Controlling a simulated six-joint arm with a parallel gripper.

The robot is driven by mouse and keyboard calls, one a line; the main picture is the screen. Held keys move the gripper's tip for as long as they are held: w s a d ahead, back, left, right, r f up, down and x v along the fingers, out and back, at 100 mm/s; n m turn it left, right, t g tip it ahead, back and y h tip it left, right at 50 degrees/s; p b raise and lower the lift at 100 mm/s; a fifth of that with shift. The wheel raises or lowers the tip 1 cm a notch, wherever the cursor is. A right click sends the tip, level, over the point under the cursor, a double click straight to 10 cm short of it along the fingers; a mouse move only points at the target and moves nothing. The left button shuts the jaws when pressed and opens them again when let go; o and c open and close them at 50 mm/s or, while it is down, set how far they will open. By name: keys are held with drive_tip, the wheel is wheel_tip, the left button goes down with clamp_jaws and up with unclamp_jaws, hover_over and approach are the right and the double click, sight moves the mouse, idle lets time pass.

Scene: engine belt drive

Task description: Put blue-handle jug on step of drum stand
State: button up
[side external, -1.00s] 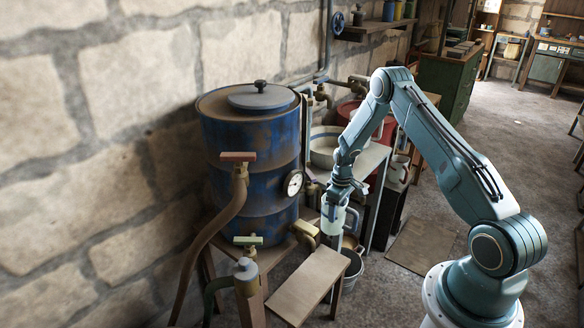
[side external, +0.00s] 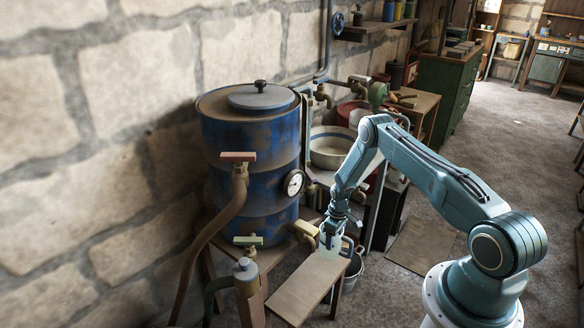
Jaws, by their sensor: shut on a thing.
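The jug (side external: 329,247) is pale, with a blue handle on its right side. It is upright at the far end of the wooden step (side external: 300,290) of the drum stand. Its base is on or just above the board; I cannot tell if they touch. My gripper (side external: 334,228) is shut on the jug from above and hides its upper part. The blue drum (side external: 245,165) stands on the stand, left of and behind the step.
A brass tap with a yellow handle (side external: 305,229) is close to the left of the jug. A metal bucket (side external: 351,270) is right of the step. A white basin (side external: 330,148) stands behind my gripper. The step's near half is bare.

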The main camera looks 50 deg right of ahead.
sight(335, 245)
drive_tip(key=shift+f, duration=2.2)
drive_tip(key=shift+f, duration=0.15)
drive_tip(key=o, duration=1)
wheel_tip(335, 245, up, 14)
drive_tip(key=shift+f, duration=0.1)
